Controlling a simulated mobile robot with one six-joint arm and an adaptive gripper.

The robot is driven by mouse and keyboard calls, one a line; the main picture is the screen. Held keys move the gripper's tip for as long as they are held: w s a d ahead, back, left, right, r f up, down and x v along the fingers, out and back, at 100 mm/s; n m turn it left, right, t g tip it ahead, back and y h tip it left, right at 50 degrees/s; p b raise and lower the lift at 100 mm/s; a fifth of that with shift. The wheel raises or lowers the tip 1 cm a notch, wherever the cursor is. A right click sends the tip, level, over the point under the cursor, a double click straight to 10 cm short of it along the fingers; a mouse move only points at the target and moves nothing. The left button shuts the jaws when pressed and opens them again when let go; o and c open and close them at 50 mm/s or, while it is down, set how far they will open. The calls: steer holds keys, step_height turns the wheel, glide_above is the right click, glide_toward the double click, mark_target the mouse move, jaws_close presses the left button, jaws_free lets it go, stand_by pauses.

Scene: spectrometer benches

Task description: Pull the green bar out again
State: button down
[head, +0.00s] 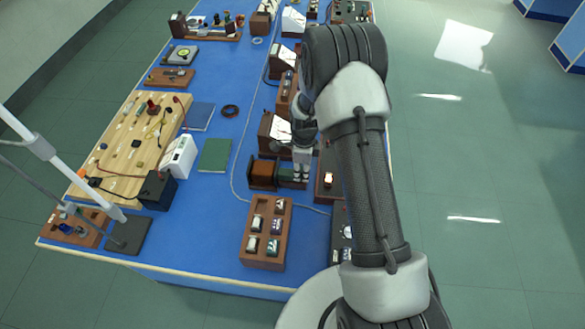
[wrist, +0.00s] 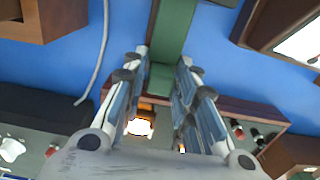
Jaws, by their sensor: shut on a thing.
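The green bar (wrist: 174,35) runs from the top edge of the wrist view down between my fingers. My gripper (wrist: 164,62) is shut on its near end, one finger on each side. In the head view, my gripper (head: 302,165) is low over the bench, right of a brown wooden box (head: 263,173). A dark green part of the bar (head: 286,173) shows between the box and my fingers. The bar's far end is out of the wrist view, and I cannot tell how much of it is inside the box.
A wooden rack (head: 248,251) with several small holders stands in front of the box. A wood-rimmed tray (head: 326,188) with a lit lamp lies right of my gripper. A wooden instrument (head: 270,130) stands just behind. A cable crosses the bench left of the box.

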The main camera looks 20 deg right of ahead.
steer(key=shift+d, duration=0.1)
steer(key=c, duration=1.7)
jaws_free()
steer(key=shift+o, duration=1.2)
steer(key=shift+s+d, duration=0.1)
steer(key=shift+d, duration=0.1)
steer(key=shift+o, duration=0.3)
steer(key=shift+a, duration=0.1)
step_height(320, 180, up, 12)
